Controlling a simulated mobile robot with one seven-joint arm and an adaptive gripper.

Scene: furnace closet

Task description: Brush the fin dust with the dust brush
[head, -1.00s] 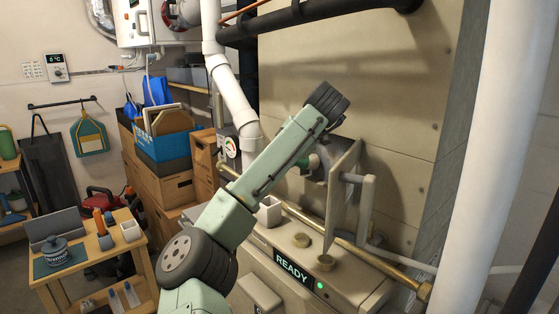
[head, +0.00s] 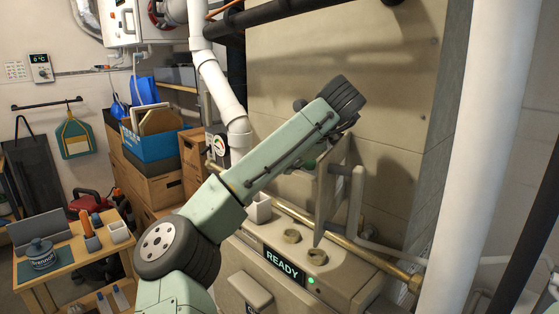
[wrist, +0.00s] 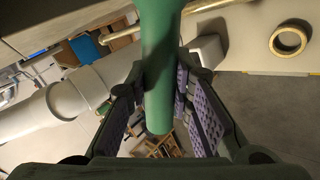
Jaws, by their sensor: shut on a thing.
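In the wrist view my gripper (wrist: 160,85) is shut on a smooth green handle (wrist: 158,90), which runs between its two purple-padded fingers. I take this for the dust brush's handle; no bristles show. In the head view my forearm covers most of the gripper, and only a little green (head: 310,163) shows beneath the wrist, close to an upright beige plate (head: 334,185). I cannot tell whether anything touches the plate. No fin dust can be made out in either view.
A thick white pipe (head: 485,150) stands at right. A wooden table (head: 75,268) is at left.

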